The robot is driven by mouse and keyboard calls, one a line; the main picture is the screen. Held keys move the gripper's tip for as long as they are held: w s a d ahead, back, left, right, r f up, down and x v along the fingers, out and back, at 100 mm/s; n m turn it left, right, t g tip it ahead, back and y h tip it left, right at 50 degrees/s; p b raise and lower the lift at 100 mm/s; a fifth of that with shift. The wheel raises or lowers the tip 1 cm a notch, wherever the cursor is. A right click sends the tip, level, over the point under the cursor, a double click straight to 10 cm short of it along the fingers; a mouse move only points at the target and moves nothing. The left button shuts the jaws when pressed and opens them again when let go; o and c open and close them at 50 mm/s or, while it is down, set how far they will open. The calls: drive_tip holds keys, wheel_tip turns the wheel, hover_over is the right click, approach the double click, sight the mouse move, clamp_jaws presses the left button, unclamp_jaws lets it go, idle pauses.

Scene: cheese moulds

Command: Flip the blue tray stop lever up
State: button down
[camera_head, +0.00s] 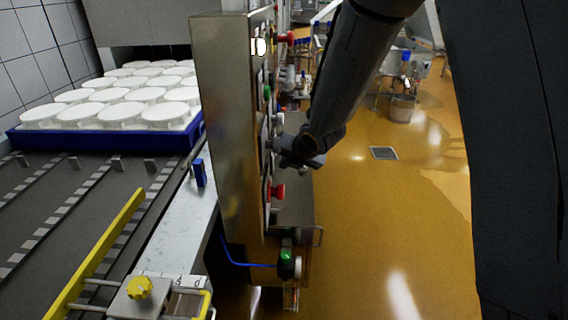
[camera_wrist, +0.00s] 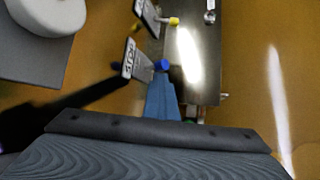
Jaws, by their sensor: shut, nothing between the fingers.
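A small lever with a blue knob (camera_wrist: 162,66) sticks out from a pale labelled plate (camera_wrist: 130,62) in the wrist view. My gripper (camera_wrist: 160,82) is shut and empty, its bluish fingers right beside the blue knob. I cannot tell whether they touch. In the head view my gripper (camera_head: 287,158) is close to the front of the steel control cabinet (camera_head: 228,120), which shows edge-on. The blue-knobbed lever cannot be made out there.
A similar plate with a yellow-knobbed lever (camera_wrist: 173,21) is nearby. A red knob (camera_head: 277,190) and a green light (camera_head: 286,257) are lower on the cabinet side. A blue tray (camera_head: 95,142) of white moulds sits on the conveyor at left. The yellow floor at right is open.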

drive_tip(key=shift+w+a+r, duration=0.1)
drive_tip(key=shift+w+r, duration=0.35)
drive_tip(key=shift+r, duration=0.25)
wheel_tip(320, 180, up, 9)
drive_tip(key=p, duration=0.3)
drive_tip(key=shift+s+p, duration=0.35)
drive_tip(key=shift+s, duration=0.1)
drive_tip(key=shift+f, duration=0.15)
drive_tip(key=s+d+f+m+g+h, duration=0.1)
drive_tip(key=s+d+m+h, duration=0.1)
drive_tip(key=s+d+m, duration=0.45)
drive_tip(key=s+d+f+m+g+h, duration=0.15)
drive_tip(key=s+d+m, duration=0.25)
drive_tip(key=d+m, duration=0.55)
drive_tip(key=s+d+f+m+g, duration=0.1)
drive_tip(key=s+d+m+g, duration=0.1)
drive_tip(key=s+m, duration=0.7)
drive_tip(key=s+d+f+m+g, duration=0.1)
drive_tip(key=s+d+m+g, duration=0.1)
drive_tip(key=s+m, duration=0.6)
drive_tip(key=shift+s+d+m, duration=0.15)
drive_tip(key=shift+s+m, duration=0.25)
drive_tip(key=shift+s, duration=0.5)
drive_tip(key=shift+h, duration=0.25)
